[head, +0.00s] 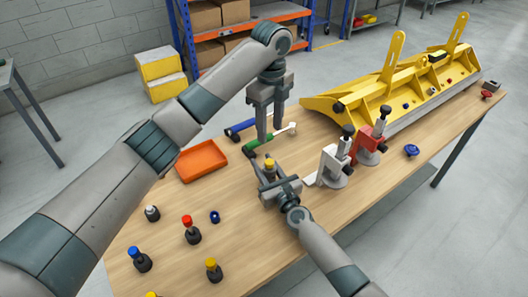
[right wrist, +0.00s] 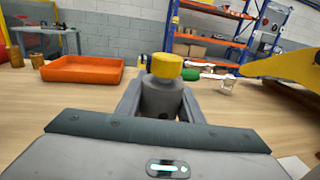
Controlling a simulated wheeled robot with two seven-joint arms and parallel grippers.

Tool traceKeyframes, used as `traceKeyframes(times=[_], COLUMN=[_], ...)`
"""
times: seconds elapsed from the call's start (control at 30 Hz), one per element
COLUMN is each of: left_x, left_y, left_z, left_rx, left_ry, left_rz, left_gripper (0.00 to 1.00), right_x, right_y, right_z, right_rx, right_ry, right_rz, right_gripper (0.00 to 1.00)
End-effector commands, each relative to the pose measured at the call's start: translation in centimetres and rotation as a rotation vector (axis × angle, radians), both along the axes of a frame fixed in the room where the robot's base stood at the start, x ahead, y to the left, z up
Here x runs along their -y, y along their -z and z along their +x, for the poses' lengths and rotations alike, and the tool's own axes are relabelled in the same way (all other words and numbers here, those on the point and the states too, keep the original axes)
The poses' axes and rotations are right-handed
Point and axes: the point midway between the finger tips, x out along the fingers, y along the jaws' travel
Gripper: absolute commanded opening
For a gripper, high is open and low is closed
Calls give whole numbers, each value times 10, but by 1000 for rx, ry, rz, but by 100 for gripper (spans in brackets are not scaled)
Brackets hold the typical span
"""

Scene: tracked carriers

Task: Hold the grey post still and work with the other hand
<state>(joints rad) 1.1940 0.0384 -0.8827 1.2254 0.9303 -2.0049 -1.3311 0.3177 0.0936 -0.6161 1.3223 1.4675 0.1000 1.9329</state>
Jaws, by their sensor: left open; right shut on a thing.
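My right gripper (head: 268,178) is shut on a grey post (right wrist: 161,100) with a yellow cap (right wrist: 167,66) on top. The post stands upright between its fingers in the right wrist view; its lower part is hidden. In the head view the yellow cap (head: 269,163) shows between the fingers. My left gripper (head: 268,138) is open and points down, above and slightly behind the held post. A green-handled tool (head: 259,144) with a white end lies just behind the post, by the left gripper's fingertips; whether they touch it, I cannot tell.
An orange tray (head: 202,161) lies to the left, a blue-handled tool (head: 240,127) behind. White (head: 332,165) and red (head: 371,143) clamp-like fixtures stand to the right, before a long yellow ribbed part (head: 400,90). Several dark posts with coloured caps, one red (head: 191,230), stand front left.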

Motion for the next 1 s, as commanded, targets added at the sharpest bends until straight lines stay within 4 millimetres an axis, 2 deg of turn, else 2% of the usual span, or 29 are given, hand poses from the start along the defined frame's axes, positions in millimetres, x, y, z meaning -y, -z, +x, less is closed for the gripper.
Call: traceKeyframes(times=[0.03,0.1,0.57,1.0], left_x=[0,0,0,0], left_y=[0,0,0,0], left_z=[0,0,0,0], left_rx=[0,0,0,0], left_ry=[0,0,0,0], left_rz=[0,0,0,0], left_gripper=[44,44,44,44], right_x=[0,0,0,9], right_y=[0,0,0,1], right_z=[0,0,-2,-21], right_rx=[-1,-1,-2,-4], right_ry=[0,0,0,2], right_rz=[0,0,2,6], right_gripper=[38,55,55,55])
